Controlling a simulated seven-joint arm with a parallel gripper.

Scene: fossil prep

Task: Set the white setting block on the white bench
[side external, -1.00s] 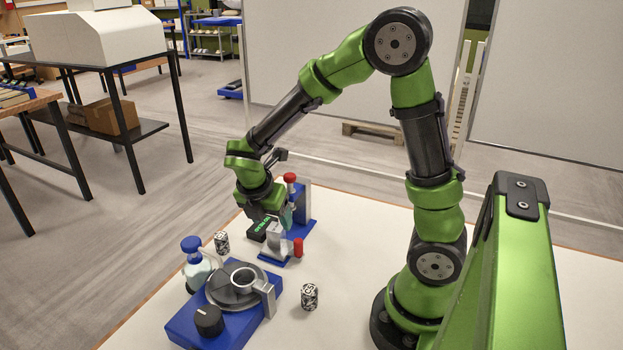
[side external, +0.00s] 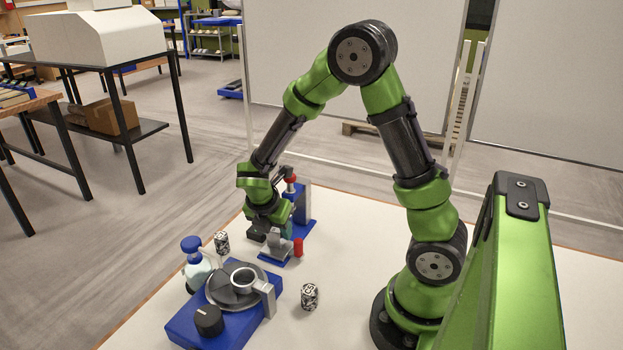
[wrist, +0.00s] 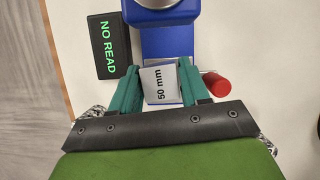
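The white setting block (wrist: 161,86), marked "50 mm", stands between the two teal fingers of my gripper (wrist: 161,82) in the wrist view. It looks slightly turned relative to the fingers, with little or no gap at its sides. I cannot tell whether the fingers press on it. In the side view my gripper (side external: 278,240) is low at the blue gauge stand (side external: 301,210), and the block is mostly hidden there. The white bench (side external: 350,235) has bare surface to the right of the stand.
A black "NO READ" display (wrist: 109,46) lies left of the stand's blue base (wrist: 168,42). A red cylinder (wrist: 216,84) is close to the right finger. A blue turntable unit (side external: 226,310), a spray bottle (side external: 196,265) and two patterned cylinders (side external: 310,297) stand nearer the side camera.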

